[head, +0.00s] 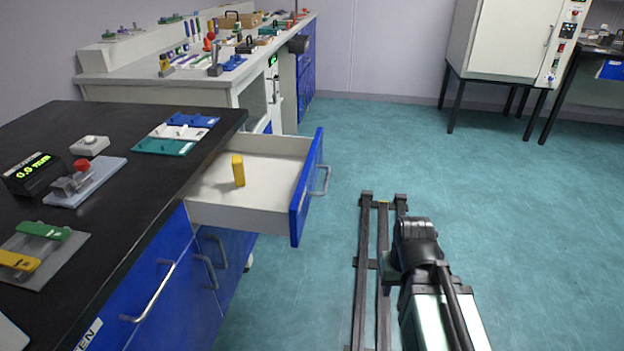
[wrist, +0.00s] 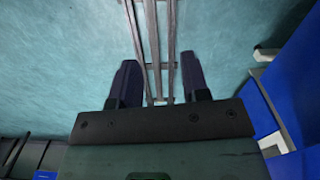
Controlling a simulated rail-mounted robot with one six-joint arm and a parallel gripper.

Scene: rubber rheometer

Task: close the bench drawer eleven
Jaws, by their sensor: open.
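A bench drawer (head: 250,210) is pulled far out of the black-topped bench. Its blue front (head: 308,188) carries a metal bar handle (head: 322,181) and faces right in the head view. A yellow block (head: 238,170) stands upright inside it. I cannot read a number on this drawer. My gripper (wrist: 158,60) shows in the wrist view with its two dark fingers apart and nothing between them, above the floor and rails. I cannot make out the gripper in the head view, where my arm is right of the drawer, apart from it.
The black bench (head: 110,185) holds a gauge, trays and small fixtures. Blue fronts with handles (head: 150,295) lie below it. A blue surface (wrist: 290,70) stands close at the right of the wrist view. Floor rails (head: 362,260) run right of the drawer. Open floor (head: 500,190) lies beyond.

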